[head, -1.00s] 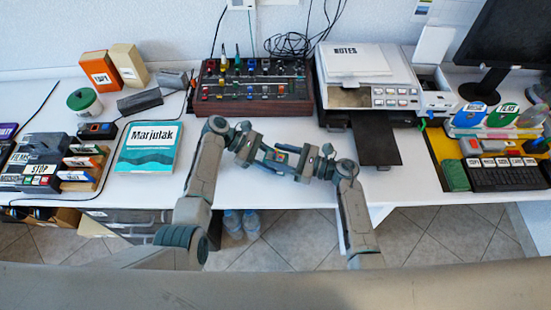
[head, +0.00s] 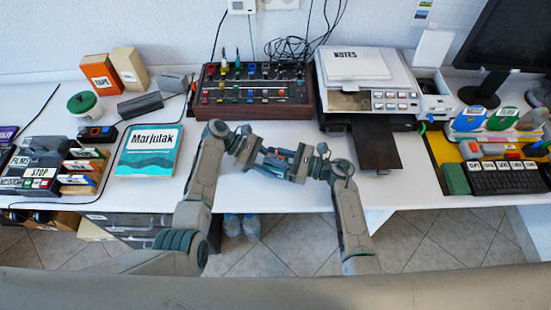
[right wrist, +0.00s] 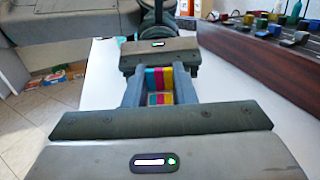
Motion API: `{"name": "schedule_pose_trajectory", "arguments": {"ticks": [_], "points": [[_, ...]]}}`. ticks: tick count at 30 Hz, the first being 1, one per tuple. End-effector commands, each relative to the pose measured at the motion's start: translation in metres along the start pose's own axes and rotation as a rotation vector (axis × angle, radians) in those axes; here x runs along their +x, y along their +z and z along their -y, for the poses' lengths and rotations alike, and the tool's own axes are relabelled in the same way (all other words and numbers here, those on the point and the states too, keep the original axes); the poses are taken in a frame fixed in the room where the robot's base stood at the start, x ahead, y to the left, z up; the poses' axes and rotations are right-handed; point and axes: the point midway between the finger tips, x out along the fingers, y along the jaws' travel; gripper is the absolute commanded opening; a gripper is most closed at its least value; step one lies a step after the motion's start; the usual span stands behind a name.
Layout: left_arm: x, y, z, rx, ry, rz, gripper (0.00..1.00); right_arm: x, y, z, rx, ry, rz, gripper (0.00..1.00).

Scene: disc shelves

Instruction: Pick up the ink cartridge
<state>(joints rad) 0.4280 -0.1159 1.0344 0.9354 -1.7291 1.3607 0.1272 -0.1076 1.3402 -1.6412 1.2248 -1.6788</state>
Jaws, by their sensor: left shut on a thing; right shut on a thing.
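A small ink cartridge (right wrist: 159,78) with cyan, magenta and yellow bands shows in the right wrist view, between the facing fingers of my two grippers. In the head view my left gripper (head: 272,158) and my right gripper (head: 292,160) meet end to end above the front of the white table. Both are shut on the cartridge. In the head view the fingers largely hide it.
A printer (head: 395,104) with a dark tray (head: 376,150) stands to the right. A knob panel (head: 254,88) is behind the grippers. A teal book (head: 148,150) lies to the left. The table between the book and the tray is clear.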

Motion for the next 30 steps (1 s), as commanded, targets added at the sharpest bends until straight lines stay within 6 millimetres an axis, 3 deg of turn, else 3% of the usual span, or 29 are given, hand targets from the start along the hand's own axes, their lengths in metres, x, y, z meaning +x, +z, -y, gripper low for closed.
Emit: {"name": "schedule_pose_trajectory", "arguments": {"ticks": [12, 18, 24, 30], "points": [[0.000, 0.000, 0.000, -0.001, 0.000, 0.000, 0.30, 0.000, 0.107, 0.000, -0.008, 0.000, 0.003, 0.02], [0.000, 0.000, 0.000, 0.000, 0.000, 0.000, 0.30, 0.000, 0.148, 0.000, -0.005, 0.001, 0.003, 0.02], [0.000, 0.000, 0.000, 0.000, 0.000, 0.000, 0.30, 0.000, 0.166, 0.000, -0.002, 0.002, 0.001, 0.02], [0.000, 0.000, 0.000, 0.000, 0.000, 0.000, 0.30, 0.000, 0.169, 0.000, 0.000, 0.002, 0.000, 0.02]]}}
